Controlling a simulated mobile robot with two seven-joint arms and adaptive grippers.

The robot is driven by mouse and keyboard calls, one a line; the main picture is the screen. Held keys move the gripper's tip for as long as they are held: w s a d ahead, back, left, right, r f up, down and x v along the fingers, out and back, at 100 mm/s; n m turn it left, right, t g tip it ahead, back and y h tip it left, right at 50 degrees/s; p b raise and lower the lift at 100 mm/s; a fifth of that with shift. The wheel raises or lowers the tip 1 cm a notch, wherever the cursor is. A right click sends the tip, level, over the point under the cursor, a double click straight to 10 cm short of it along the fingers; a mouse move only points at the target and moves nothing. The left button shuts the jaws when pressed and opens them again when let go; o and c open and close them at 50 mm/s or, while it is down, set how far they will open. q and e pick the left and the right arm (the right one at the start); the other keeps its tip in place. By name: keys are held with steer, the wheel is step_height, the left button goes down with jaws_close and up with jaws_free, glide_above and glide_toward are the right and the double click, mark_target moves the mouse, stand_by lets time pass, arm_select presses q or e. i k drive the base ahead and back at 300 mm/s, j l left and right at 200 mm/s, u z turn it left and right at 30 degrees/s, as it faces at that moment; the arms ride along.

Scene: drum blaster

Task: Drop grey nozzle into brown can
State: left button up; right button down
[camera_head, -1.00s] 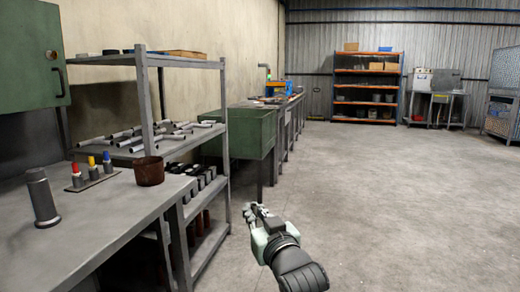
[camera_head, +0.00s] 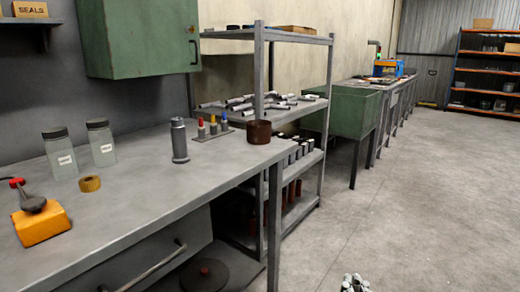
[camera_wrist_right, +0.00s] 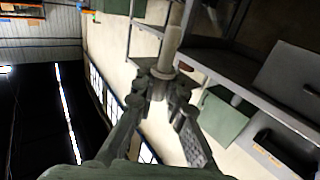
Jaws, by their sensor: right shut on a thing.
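The brown can (camera_head: 258,132) stands upright on the right end of the grey workbench in the head view. My right gripper (camera_head: 354,283) shows only at the bottom edge there, right of and apart from the bench and the can. In the right wrist view my right gripper (camera_wrist_right: 160,82) is shut on a pale grey tube with a flanged end, seemingly the grey nozzle (camera_wrist_right: 173,42), which sticks out beyond the fingertips. The can's inside is hidden. My left gripper is not in view.
The workbench (camera_head: 130,205) carries a dark grey cylinder (camera_head: 179,140), a stand with coloured tips (camera_head: 213,130), jars (camera_head: 101,143) and an orange block (camera_head: 41,223). A metal rack (camera_head: 328,125) holding several tubes stands behind the can. The floor (camera_head: 430,200) at right is clear.

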mark_target(265, 141)
steer(key=k+u, duration=0.2)
steer(key=u, duration=0.2)
steer(key=k+j+u, duration=0.1)
steer(key=u, duration=0.25)
steer(key=l+u, duration=0.25)
steer(key=u, duration=0.2)
steer(key=k+l+u, duration=0.1)
steer(key=l+u, duration=0.15)
steer(key=u, duration=0.15)
steer(key=k+l, duration=0.1)
steer(key=l, duration=0.3)
steer(key=k+l, duration=0.1)
steer(key=l, duration=0.3)
steer(key=k+l, duration=0.1)
steer(key=l, duration=0.75)
steer(key=k, duration=0.05)
